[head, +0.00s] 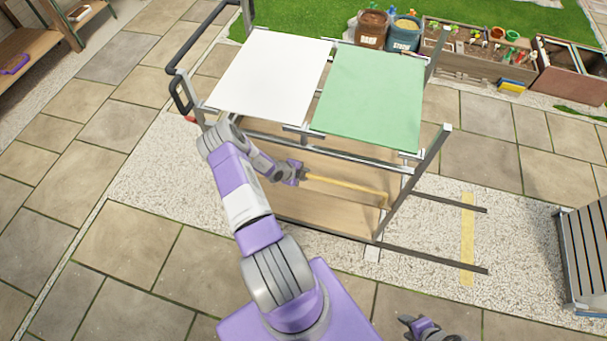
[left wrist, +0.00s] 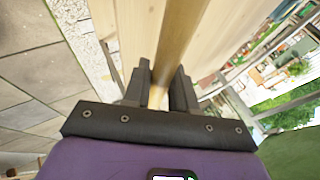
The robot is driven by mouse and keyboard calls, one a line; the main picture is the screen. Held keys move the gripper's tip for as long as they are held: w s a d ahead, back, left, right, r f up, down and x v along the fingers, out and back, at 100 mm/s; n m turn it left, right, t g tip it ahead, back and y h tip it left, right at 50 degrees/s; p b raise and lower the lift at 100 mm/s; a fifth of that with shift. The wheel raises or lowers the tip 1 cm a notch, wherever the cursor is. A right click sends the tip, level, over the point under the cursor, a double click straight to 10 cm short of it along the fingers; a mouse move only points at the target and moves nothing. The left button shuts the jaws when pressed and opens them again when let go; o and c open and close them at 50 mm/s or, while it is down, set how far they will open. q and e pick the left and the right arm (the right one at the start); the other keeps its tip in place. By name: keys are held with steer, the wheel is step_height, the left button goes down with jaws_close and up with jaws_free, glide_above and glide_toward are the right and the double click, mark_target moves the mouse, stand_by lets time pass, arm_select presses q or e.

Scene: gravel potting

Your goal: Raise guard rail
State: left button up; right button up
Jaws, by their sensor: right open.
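The guard rail (head: 345,188) is a yellow wooden bar low along the near side of the cart, slanting slightly down to the right. My left gripper (head: 301,174) is at its left end. In the left wrist view the rail (left wrist: 183,38) runs up from between the dark fingers of my left gripper (left wrist: 160,82), which look closed on it. The contact itself is partly hidden. My right gripper (head: 418,325) is open and empty at the bottom edge, away from the cart.
The cart's top carries a white panel (head: 272,72) and a green panel (head: 372,96). A push handle (head: 181,97) is at its left, and metal bars (head: 437,258) stick out right. A slatted grey crate (head: 587,255) stands far right; pots and planters are behind. Paving in front is free.

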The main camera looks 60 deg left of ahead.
arm_select(q)
steer(key=o, duration=0.3)
steer(key=shift+w+a, duration=0.1)
steer(key=shift+o, duration=0.2)
steer(key=shift+r, duration=0.1)
steer(key=p+v, duration=0.1)
steer(key=v, duration=0.6)
steer(key=shift+r, duration=0.2)
